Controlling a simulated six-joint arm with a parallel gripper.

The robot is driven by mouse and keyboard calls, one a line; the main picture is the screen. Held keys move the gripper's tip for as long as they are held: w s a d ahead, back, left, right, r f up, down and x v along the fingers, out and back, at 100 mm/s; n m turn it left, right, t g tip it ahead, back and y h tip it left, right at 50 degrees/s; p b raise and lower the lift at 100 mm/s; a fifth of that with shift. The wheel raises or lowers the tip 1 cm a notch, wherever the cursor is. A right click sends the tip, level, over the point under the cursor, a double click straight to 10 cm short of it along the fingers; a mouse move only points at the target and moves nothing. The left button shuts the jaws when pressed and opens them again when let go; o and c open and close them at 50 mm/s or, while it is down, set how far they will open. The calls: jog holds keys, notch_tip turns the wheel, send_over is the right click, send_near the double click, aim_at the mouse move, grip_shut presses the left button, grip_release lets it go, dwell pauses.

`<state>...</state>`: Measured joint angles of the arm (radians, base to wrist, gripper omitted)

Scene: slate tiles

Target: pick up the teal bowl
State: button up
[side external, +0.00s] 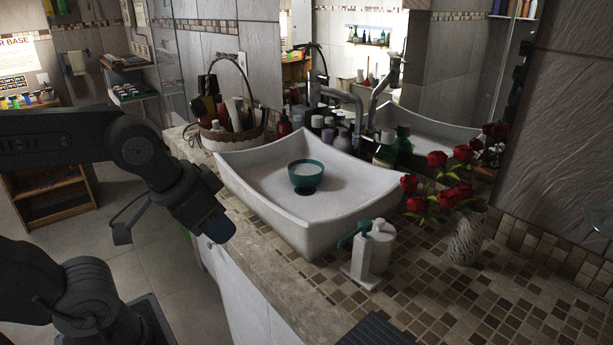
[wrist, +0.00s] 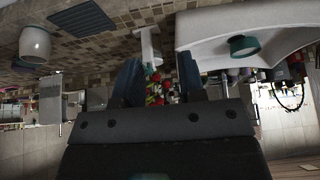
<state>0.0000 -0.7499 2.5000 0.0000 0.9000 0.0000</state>
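The teal bowl (side external: 306,179) sits upright in the white basin (side external: 262,190), and its inside looks pale. In the wrist view, which looks upside down, the teal bowl (wrist: 243,47) shows at the upper right, beyond the fingers and to their right. My gripper (side external: 217,228) hangs in front of the counter's edge, left of the basin and apart from the bowl. In the wrist view, the two dark blue fingers of my gripper (wrist: 160,82) stand wide apart, with nothing held between them.
A white dispenser (side external: 370,252) with a teal pump and a vase of red roses (side external: 466,235) stand right of the basin. A basket (side external: 230,135), several bottles (side external: 340,138) and the faucet (side external: 360,105) line the back. A dark ribbed mat (side external: 374,331) lies at front.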

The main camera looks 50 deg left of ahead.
jog(key=shift+r, duration=0.1)
jog(key=w+a+r+n+g, duration=0.1)
jog(key=w+a+r+n, duration=0.2)
jog(key=w, duration=0.4)
jog(key=w+a+r+n, duration=0.1)
jog(key=w+a+n, duration=0.25)
jog(key=w, duration=0.25)
jog(key=w+a+r+n+g, duration=0.1)
jog(key=w+a+r+n, duration=0.2)
jog(key=w, duration=0.4)
jog(key=w+a+f+n+g, duration=0.1)
jog(key=w+a+f+n, duration=0.2)
jog(key=w+a+n, duration=0.5)
jog(key=w+a+f+n+g, duration=0.1)
jog(key=w+a+f+n, duration=0.4)
jog(key=w+a+f, duration=0.3)
jog(key=shift+y, duration=0.4)
jog(key=shift+w+a+f, duration=0.15)
jog(key=shift+a+f, duration=0.25)
jog(key=shift+f, duration=1.8)
jog(key=shift+w+a+f, duration=0.15)
jog(key=shift+a+f, duration=0.2)
jog(key=shift+f, duration=1.85)
jog(key=shift+w+a+f, duration=0.15)
jog(key=shift+a+f, duration=0.25)
jog(key=shift+f, duration=1.8)
jog(key=shift+c, duration=0.5)
